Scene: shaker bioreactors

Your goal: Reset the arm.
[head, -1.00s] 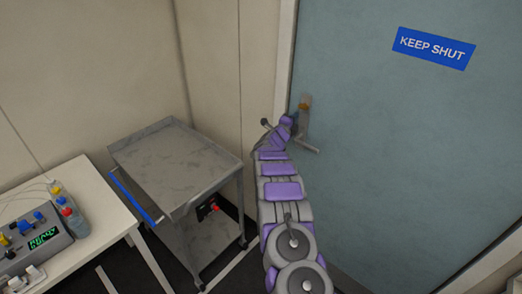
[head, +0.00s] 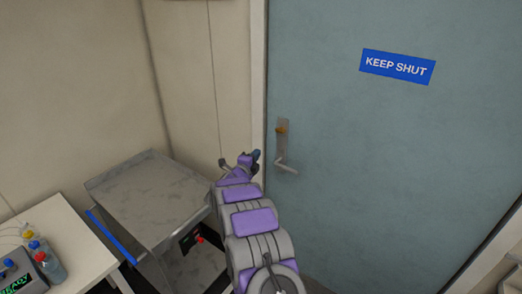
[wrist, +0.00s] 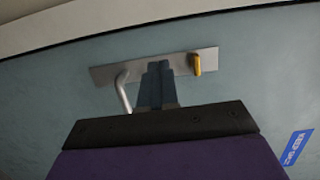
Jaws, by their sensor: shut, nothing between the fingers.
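My gripper (head: 255,155) is at the end of my purple and grey arm, left of the door handle (head: 286,165) in the head view. In the wrist view my gripper (wrist: 157,68) has its dark fingers together, with nothing seen between them. They point toward the metal handle plate (wrist: 110,74), between the silver lever (wrist: 124,92) and an orange-yellow knob (wrist: 196,65). In the head view the fingers look apart from the handle.
The blue-grey door (head: 360,190) with a KEEP SHUT sign (head: 397,66) looks closed. A grey metal cart (head: 150,200) stands left of my arm. A white table (head: 75,225) with bottles (head: 48,265) and a device (head: 15,280) is at the lower left.

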